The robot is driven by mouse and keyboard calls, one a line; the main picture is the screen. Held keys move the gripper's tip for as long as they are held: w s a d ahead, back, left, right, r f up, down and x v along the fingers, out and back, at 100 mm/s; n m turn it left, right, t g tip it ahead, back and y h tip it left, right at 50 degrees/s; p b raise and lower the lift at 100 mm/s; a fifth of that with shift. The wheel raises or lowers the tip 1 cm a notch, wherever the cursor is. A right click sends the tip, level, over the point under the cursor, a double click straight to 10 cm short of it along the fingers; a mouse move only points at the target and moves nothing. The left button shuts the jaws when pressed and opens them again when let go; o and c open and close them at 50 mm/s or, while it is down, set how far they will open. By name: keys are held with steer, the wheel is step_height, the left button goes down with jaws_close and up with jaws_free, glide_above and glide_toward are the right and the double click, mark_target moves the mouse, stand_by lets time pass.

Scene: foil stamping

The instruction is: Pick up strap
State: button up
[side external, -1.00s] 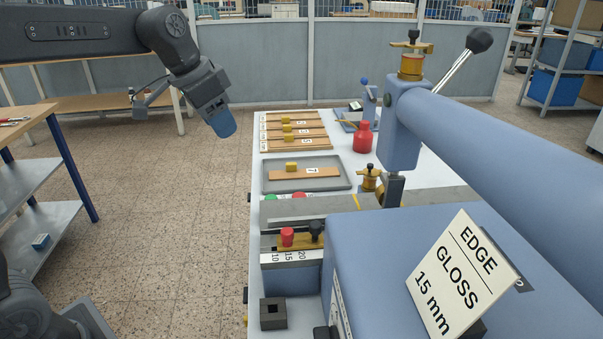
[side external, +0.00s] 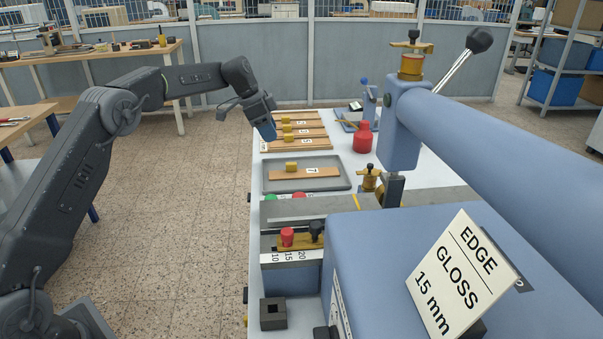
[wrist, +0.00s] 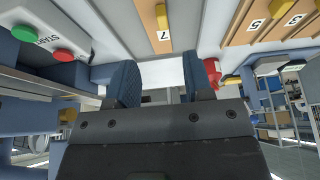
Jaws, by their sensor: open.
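A tan strap labelled 7 (side external: 325,173), with a yellow block on it, lies in the grey tray (side external: 345,186). It also shows at the top of the wrist view (wrist: 148,16). Several similar tan straps (side external: 313,146) with yellow blocks and number labels lie in a rack behind the tray. They show at upper right in the wrist view (wrist: 243,28). My gripper (side external: 268,134) is above the table's left edge, beside the rack. In the wrist view my gripper (wrist: 160,84) has its two blue fingers apart with nothing between them.
The blue press (side external: 480,150) with its long lever fills the right side. A red bottle (side external: 363,138) stands right of the rack. Green and red buttons (wrist: 63,55) are on a box near the tray. A sign (side external: 460,275) reads EDGE GLOSS 15 mm.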

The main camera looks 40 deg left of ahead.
mark_target(285, 171)
steer(key=x, duration=1.1)
steer(key=shift+a+f, duration=0.15)
steer(key=shift+c, duration=0.5)
jaws_close()
